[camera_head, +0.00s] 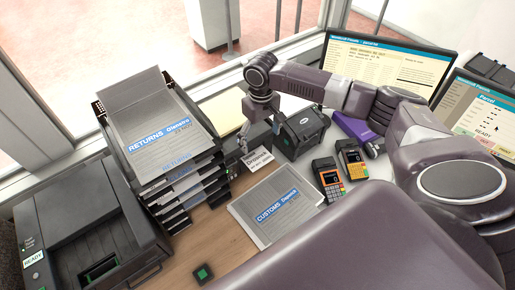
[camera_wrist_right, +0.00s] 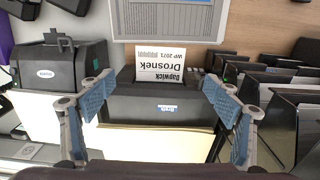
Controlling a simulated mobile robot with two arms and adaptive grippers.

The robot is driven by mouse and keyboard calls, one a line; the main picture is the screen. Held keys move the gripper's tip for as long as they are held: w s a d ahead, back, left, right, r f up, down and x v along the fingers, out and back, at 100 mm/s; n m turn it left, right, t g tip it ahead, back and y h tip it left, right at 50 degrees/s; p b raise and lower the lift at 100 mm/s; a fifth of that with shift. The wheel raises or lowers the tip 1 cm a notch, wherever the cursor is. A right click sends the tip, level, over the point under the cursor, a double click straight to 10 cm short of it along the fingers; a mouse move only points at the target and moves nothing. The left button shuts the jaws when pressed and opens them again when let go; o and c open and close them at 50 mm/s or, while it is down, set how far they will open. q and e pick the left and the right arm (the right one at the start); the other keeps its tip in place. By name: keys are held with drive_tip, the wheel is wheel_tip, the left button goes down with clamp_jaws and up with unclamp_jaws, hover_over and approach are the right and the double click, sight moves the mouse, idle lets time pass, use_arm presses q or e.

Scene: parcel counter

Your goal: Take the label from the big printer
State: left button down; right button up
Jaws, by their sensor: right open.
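A white printed label (camera_wrist_right: 160,65) sticks out of the front slot of a wide dark printer (camera_wrist_right: 160,105) in the right wrist view. It reads "Drosnek". In the head view the label (camera_head: 259,159) shows just below my right gripper (camera_head: 260,136), which hides much of that printer. My right gripper is open, its two blue-padded fingers (camera_wrist_right: 160,98) spread to either side of the printer and label, with nothing between the pads that I can see held. The label's inner end is hidden in the slot. My left gripper is not in view.
A narrower dark printer (camera_head: 303,131) stands close to the right of my gripper. A stack of paper trays (camera_head: 178,200) is at the left, beside a large machine (camera_head: 88,235) marked READY. Customs papers (camera_head: 275,205) and two card terminals (camera_head: 328,178) lie in front.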

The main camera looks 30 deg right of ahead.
drive_tip(key=b, duration=0.8)
hover_over(260, 161)
wheel_tip(260, 161, down, 8)
drive_tip(key=shift+w+d+r, duration=0.1)
drive_tip(key=shift+w+r, duration=0.05)
drive_tip(key=shift+r, duration=0.05)
drive_tip(key=shift+f+p, duration=0.25)
drive_tip(key=shift+p, duration=0.1)
drive_tip(key=shift+f, duration=1.2)
drive_tip(key=shift+c, duration=0.2)
drive_tip(key=c, duration=0.9)
drive_tip(key=shift+s, duration=0.2)
drive_tip(key=shift+c, duration=0.5)
